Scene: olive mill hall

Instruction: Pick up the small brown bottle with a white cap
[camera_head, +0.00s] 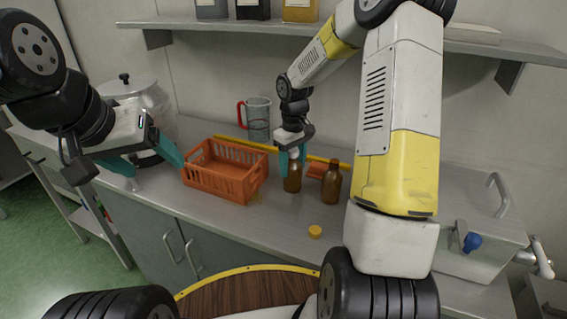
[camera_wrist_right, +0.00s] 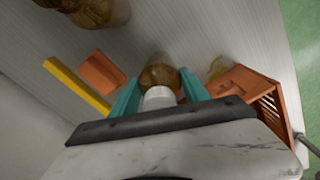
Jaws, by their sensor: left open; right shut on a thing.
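The small brown bottle (camera_head: 292,181) with a white cap stands upright near the middle of the steel counter, right of the orange crate. My right gripper (camera_head: 293,157) comes down from above and is shut on it near the cap. In the right wrist view the white cap (camera_wrist_right: 158,97) and brown body (camera_wrist_right: 160,75) show between the teal fingers. I cannot tell whether the base touches the counter. My left gripper (camera_head: 155,169) is open and empty, left of the crate and in front of the metal urn.
An orange crate (camera_head: 219,184) stands left of the bottle. A second, larger brown bottle (camera_head: 331,185) stands close on its right. A yellow cap (camera_head: 315,231) lies in front. A jug with red handle (camera_head: 258,120), yellow bar (camera_head: 240,144) and shelf (camera_head: 220,23) are behind.

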